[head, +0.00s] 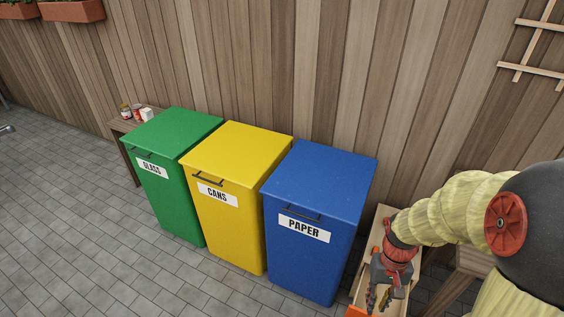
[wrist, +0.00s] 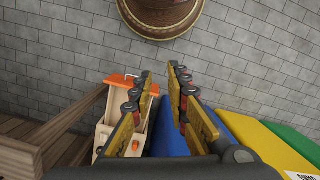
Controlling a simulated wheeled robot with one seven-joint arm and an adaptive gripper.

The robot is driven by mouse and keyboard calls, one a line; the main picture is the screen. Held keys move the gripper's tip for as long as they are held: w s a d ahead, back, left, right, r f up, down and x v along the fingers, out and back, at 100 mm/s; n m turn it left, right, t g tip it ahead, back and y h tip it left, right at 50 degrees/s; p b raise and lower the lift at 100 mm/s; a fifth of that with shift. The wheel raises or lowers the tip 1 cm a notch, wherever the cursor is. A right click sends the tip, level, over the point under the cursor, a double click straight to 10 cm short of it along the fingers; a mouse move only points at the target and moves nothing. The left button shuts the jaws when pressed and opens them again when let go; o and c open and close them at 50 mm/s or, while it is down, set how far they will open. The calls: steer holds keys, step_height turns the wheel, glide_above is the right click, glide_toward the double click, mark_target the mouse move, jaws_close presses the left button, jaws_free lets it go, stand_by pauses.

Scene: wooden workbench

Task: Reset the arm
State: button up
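My gripper (head: 378,299) hangs at the lower right of the head view, at the end of my arm, beside the blue bin. In the wrist view, my gripper (wrist: 160,95) has its two yellow-and-black fingers apart, with nothing between them. Below and behind the fingers in the wrist view are a light wooden piece with an orange part (wrist: 122,80) and the blue bin (wrist: 177,140). In the head view my gripper partly covers the wooden piece (head: 383,217).
A green GLASS bin (head: 172,128), a yellow CANS bin (head: 236,148) and a blue PAPER bin (head: 318,180) stand in a row against the wooden wall. A small table at the left holds jars and a can (head: 136,110). The paved floor in front is clear.

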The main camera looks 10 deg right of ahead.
steer(key=s+a+r+n+t, duration=0.1)
steer(key=a+r+t, duration=0.2)
steer(key=r, duration=0.9)
steer(key=s+a+r+n+t, duration=0.1)
steer(key=s+a+r+t, duration=0.1)
steer(key=a+r+t, duration=0.2)
steer(key=shift+s+a+r+n+h, duration=0.3)
steer(key=shift+a+r, duration=1.4)
steer(key=shift+r, duration=2.7)
